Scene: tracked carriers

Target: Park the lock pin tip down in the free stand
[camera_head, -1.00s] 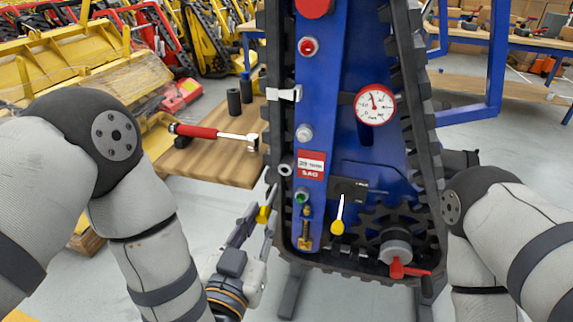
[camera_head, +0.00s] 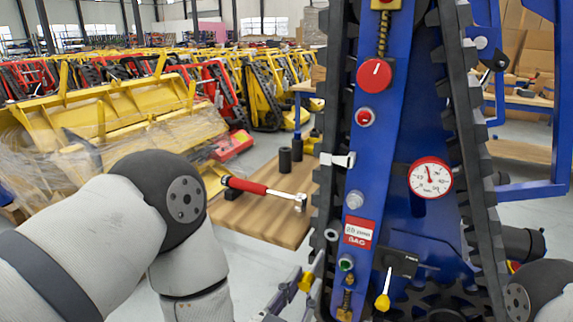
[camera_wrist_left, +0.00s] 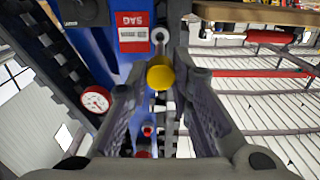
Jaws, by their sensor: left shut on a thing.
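My left gripper (camera_head: 292,292) is low beside the blue tracked carrier (camera_head: 385,150). It is shut on the yellow-headed lock pin (camera_head: 306,281). Two dark upright cylinders, apparently stands, are on the wooden table: the nearer (camera_head: 285,160) looks empty, the farther (camera_head: 297,143) has a blue top. My right gripper is out of view.
A red-handled hammer (camera_head: 262,191) lies on the wooden table (camera_head: 262,222), its handle reaching past the left edge. The carrier has a gauge (camera_head: 430,177), a red knob (camera_head: 374,76) and a yellow-tipped lever (camera_head: 383,303). Black track runs along its sides.

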